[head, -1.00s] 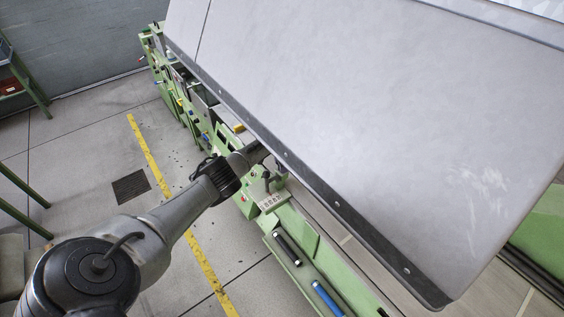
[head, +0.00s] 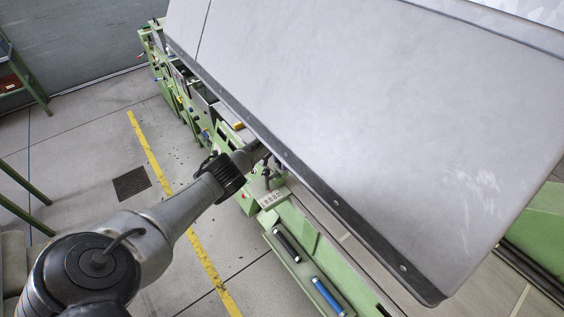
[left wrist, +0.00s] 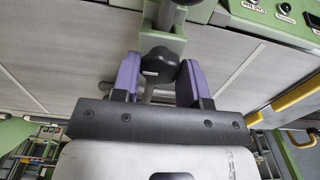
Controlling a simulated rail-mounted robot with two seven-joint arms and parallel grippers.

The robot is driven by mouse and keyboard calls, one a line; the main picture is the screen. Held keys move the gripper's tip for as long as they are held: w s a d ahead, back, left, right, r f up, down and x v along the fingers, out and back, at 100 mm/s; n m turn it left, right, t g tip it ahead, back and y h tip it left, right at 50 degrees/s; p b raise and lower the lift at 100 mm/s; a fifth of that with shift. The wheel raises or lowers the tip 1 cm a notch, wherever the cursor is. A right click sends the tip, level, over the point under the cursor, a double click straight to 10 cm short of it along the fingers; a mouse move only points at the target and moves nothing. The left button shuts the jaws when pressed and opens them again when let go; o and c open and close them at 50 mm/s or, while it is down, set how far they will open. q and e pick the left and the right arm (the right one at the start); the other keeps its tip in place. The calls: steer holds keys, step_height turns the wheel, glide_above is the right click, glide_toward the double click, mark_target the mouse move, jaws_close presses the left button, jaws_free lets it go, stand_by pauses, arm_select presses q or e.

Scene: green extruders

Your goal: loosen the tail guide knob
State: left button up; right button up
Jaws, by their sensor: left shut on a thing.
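The tail guide knob (left wrist: 158,66) is a dark, lobed knob below a green clamp block on a grey vertical rod in the left wrist view. My left gripper (left wrist: 159,72) has its two purple fingers on either side of the knob and is shut on it. In the head view, my left arm reaches in from the lower left and its end goes under the large grey cover, which hides the fingers and the knob. My right gripper is not in view.
The grey cover (head: 370,120) overhangs the green machine (head: 300,235) and limits room above my arm. A small control panel with buttons (left wrist: 285,8) is at the upper right of the left wrist view. A yellow line (head: 150,155) runs along the open floor.

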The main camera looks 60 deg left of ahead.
arm_select(q)
steer(key=o, duration=0.9)
steer(key=shift+r, duration=0.1)
steer(key=shift+r, duration=0.25)
steer(key=shift+r+p, duration=0.55)
steer(key=shift+r, duration=6.05)
steer(key=shift+d+f, duration=0.1)
